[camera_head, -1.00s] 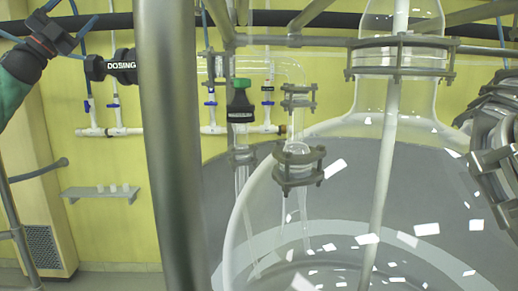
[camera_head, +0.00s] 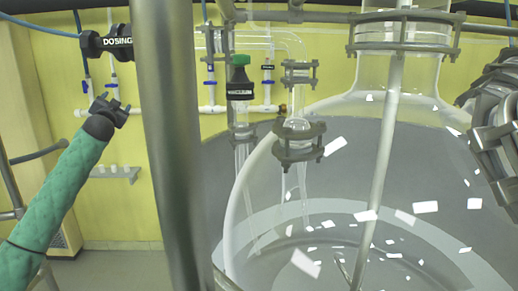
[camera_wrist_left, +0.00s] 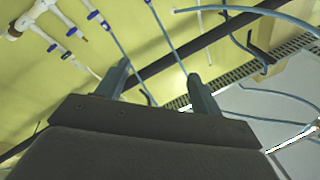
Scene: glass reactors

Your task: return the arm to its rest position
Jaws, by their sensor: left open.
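My left arm, in a green sleeve, comes up from the lower left in the head view. Its dark gripper (camera_head: 112,104) is at the left, below the black DOSING valve (camera_head: 106,43) and left of the thick metal post. The gripper looks small and dark there. In the left wrist view its two fingers (camera_wrist_left: 160,86) stand apart with nothing between them. My right gripper is not in view.
A vertical metal post (camera_head: 172,150) stands just right of the left arm. Behind it are the large glass reactor (camera_head: 330,205) and a green-capped valve (camera_head: 240,76). White pipes with blue taps (camera_head: 210,108) run along the yellow wall. A small shelf (camera_head: 118,174) is behind the arm.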

